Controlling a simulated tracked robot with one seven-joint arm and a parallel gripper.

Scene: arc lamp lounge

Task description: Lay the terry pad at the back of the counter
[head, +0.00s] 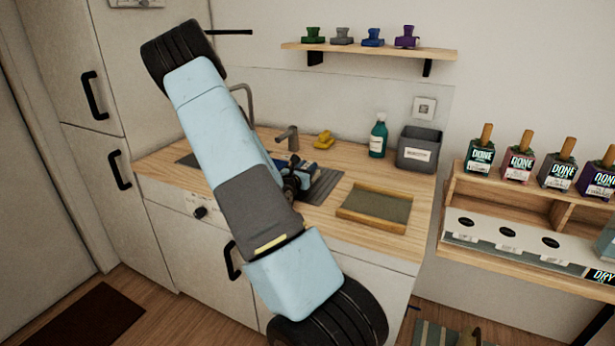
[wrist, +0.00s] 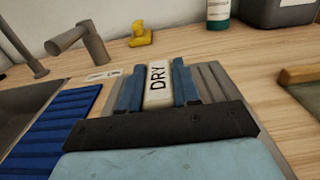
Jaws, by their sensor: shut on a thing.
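My gripper (wrist: 158,84) is shut on a narrow cream piece marked DRY, which I take to be the terry pad (wrist: 157,86). The pad stands out between the two blue fingers, over a grey ribbed drainer (wrist: 216,82). I cannot tell whether it touches the drainer. In the head view my arm reaches down across the counter (head: 343,165), and its dark gripper (head: 304,172) is partly hidden by the arm. The back strip of the counter shows in the wrist view (wrist: 185,43).
A yellow item (wrist: 141,34), a green bottle (head: 378,136) and a grey bin (head: 418,149) stand at the back. A wood-rimmed tray (head: 372,220) lies front right. A blue ribbed piece (wrist: 52,135) lies beside the sink (wrist: 22,105). The tap (wrist: 80,42) rises behind.

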